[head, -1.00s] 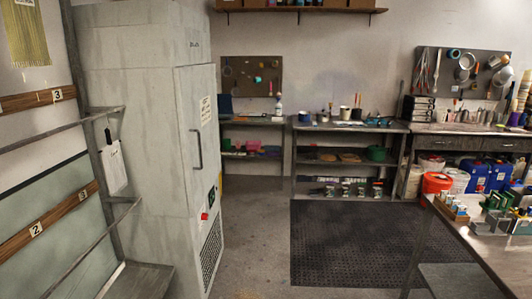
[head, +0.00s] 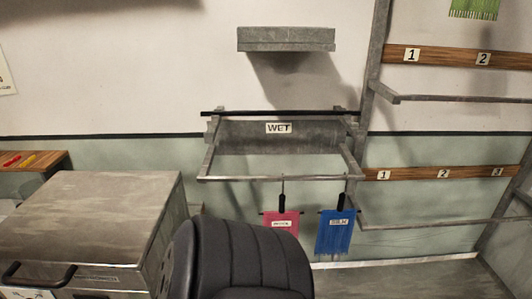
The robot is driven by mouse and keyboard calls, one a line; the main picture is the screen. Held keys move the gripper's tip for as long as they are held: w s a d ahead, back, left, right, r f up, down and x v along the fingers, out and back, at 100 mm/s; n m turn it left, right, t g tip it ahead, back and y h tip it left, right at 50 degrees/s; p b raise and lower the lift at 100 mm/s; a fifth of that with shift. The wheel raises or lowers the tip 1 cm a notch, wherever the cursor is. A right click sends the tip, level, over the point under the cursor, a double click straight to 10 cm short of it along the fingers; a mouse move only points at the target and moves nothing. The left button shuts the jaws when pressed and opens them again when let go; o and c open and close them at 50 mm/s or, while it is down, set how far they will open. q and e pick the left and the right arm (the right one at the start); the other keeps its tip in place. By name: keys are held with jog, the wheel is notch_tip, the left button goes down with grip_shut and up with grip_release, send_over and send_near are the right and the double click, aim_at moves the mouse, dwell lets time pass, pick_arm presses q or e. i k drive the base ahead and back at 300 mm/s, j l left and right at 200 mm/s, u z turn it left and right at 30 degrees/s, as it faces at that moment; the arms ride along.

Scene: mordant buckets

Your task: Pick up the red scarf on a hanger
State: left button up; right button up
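A pinkish-red scarf (head: 284,217) hangs on a dark hanger from the front bar of the wall rack marked WET (head: 278,128), in the middle of the head view. It carries a small white label that is too small to read surely. A dark rounded shape in the foreground hides its lower part. A blue scarf (head: 334,238) with a fringed lower edge hangs on a similar hanger just to its right, apart from it.
A grey metal box with a black handle (head: 90,220) stands at the left. A small shelf (head: 286,39) is above the rack. Numbered wooden rails (head: 440,58) and metal bars are at the right, with a green fringed cloth (head: 474,8) at the top. A low metal surface (head: 420,278) lies below.

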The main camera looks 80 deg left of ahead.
aim_at(289, 221)
jog(key=u, duration=2.35)
